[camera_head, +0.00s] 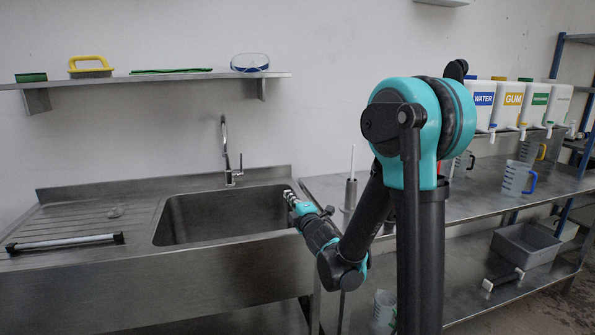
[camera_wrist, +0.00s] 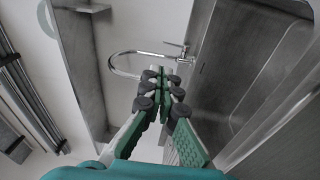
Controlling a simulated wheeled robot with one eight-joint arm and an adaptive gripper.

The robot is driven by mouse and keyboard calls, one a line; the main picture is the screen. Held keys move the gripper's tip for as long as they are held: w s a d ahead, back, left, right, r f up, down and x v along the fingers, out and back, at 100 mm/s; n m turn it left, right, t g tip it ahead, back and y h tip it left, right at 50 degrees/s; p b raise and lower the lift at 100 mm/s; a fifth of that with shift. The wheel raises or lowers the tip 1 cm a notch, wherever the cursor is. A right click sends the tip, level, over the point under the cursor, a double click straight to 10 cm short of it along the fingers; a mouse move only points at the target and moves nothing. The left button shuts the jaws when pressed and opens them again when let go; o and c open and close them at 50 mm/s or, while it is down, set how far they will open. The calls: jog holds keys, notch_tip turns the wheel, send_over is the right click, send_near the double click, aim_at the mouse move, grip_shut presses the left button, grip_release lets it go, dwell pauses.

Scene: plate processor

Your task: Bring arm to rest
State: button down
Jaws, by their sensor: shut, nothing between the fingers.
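My gripper (camera_head: 292,197) is at the right rim of the steel sink (camera_head: 225,215) in the head view, with my arm bent down and to the left. In the wrist view my gripper (camera_wrist: 160,78) has its two green-padded fingers with dark tips brought together, with nothing between them. The curved tap (camera_head: 229,160) stands behind the sink; it also shows past the fingertips in the wrist view (camera_wrist: 128,60). I cannot tell from the head view whether the gripper touches the rim.
A bar (camera_head: 65,243) lies on the drainboard. A grey bin (camera_head: 525,245) stands below.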

jog(key=s+d+f+m+g+h, duration=0.2)
jog(key=s+d+f+m+h, duration=0.3)
jog(key=d, duration=0.4)
jog(key=s+d+f+m+g+h, duration=0.3)
jog(key=d+f+m, duration=0.1)
jog(key=d+m, duration=0.45)
jog(key=s+d+f+m+g, duration=0.2)
jog(key=s+f+m+g, duration=0.2)
jog(key=s, duration=0.7)
jog(key=s+d+f+m+g, duration=0.2)
jog(key=s+f+m+g, duration=0.2)
jog(key=s+f, duration=0.3)
jog(key=s, duration=0.3)
jog(key=shift+s+y, duration=0.3)
jog(key=shift+s, duration=0.05)
jog(key=shift+d+f, duration=0.1)
